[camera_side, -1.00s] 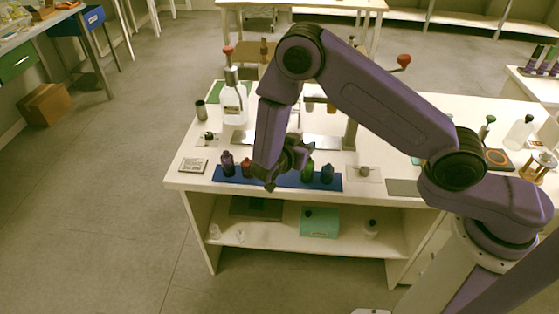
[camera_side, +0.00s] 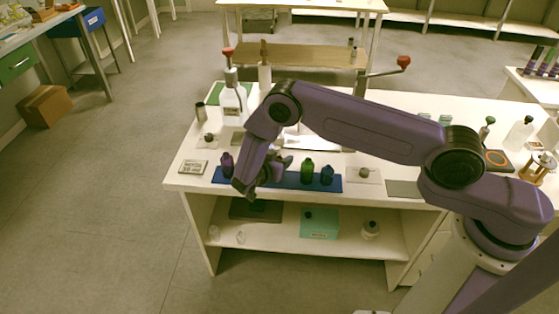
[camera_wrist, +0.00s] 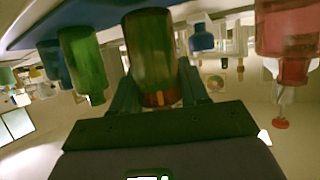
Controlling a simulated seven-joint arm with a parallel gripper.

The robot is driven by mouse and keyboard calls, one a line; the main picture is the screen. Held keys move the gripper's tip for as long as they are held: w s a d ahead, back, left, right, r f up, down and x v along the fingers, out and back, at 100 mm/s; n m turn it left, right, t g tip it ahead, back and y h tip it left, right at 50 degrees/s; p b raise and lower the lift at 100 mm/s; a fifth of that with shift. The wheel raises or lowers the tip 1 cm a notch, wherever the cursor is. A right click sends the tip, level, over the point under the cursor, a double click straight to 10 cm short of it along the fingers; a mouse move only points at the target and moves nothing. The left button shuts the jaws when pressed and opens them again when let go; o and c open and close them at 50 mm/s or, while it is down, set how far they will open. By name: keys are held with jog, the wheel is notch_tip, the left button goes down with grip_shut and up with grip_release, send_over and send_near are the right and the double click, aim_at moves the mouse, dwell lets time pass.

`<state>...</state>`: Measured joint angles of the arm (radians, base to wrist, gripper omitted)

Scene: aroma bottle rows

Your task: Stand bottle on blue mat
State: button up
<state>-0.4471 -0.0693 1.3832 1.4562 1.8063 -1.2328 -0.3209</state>
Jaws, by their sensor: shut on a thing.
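My gripper (camera_wrist: 157,92) is shut on a green bottle (camera_wrist: 148,50) with an amber band at its neck end. In the wrist view, which is upside down, the bottle's base is at the top, close to the blue mat (camera_wrist: 60,28); I cannot tell whether it touches. In the side view my gripper (camera_side: 275,166) is over the blue mat (camera_side: 291,182), and my arm hides the held bottle. Another green bottle (camera_side: 307,169) and a dark blue bottle (camera_side: 327,175) stand to its right. A purple bottle (camera_side: 227,163) stands at the left end.
In the wrist view a red bottle (camera_wrist: 283,35) is right of the held one and a green bottle (camera_wrist: 86,60) is close on its left. A sign plate (camera_side: 193,167) lies left of the mat. A large clear bottle (camera_side: 233,103) stands behind.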

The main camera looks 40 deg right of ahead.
jog(key=shift+f, duration=0.4)
jog(key=shift+f, duration=0.15)
jog(key=o, duration=1.2)
jog(key=shift+c, duration=0.2)
jog(key=shift+a+r, duration=0.1)
jog(key=shift+r, duration=0.1)
jog(key=v, duration=1.2)
